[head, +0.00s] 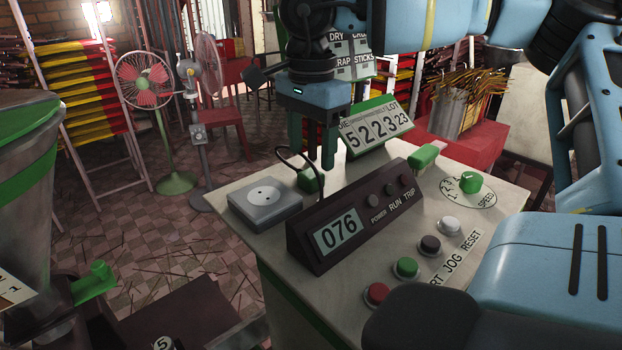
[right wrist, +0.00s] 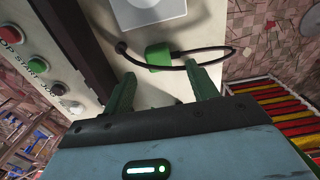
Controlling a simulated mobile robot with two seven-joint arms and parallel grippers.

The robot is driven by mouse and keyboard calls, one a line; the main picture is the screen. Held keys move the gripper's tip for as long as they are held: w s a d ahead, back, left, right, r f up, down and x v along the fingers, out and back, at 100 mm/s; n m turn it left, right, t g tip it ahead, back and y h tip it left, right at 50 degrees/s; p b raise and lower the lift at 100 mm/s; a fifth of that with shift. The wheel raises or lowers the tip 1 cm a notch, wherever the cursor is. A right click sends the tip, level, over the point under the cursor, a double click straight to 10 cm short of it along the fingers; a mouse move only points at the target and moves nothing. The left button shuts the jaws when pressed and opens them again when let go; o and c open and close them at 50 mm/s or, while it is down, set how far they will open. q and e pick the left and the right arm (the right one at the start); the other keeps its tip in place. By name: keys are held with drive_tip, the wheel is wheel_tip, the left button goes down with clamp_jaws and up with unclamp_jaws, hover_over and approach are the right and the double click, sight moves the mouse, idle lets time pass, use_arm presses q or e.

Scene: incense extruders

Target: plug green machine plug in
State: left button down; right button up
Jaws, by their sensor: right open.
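The green plug (head: 311,180) lies on the pale machine top beside the grey socket box (head: 265,204), apart from it. The socket's round face with two holes points up. A black cable loops between the plug and the dark display box (head: 352,215) reading 076. My right gripper (head: 313,152) points down with its green fingers above the plug. In the right wrist view, the open fingers (right wrist: 160,70) stand on either side of the green plug (right wrist: 159,57) with gaps to it. The socket box (right wrist: 150,12) is at the top edge there, partly cut off. My left gripper is not in view.
Red, green, dark and white buttons (head: 377,293) and a green speed knob (head: 470,183) are on the panel at right. Fans (head: 145,80) and stacked racks stand behind.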

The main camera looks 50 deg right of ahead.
sight(311, 172)
drive_tip(key=shift+a+f, duration=0.15)
drive_tip(key=shift+f, duration=2.2)
drive_tip(key=shift+s, duration=0.1)
drive_tip(key=c, duration=1)
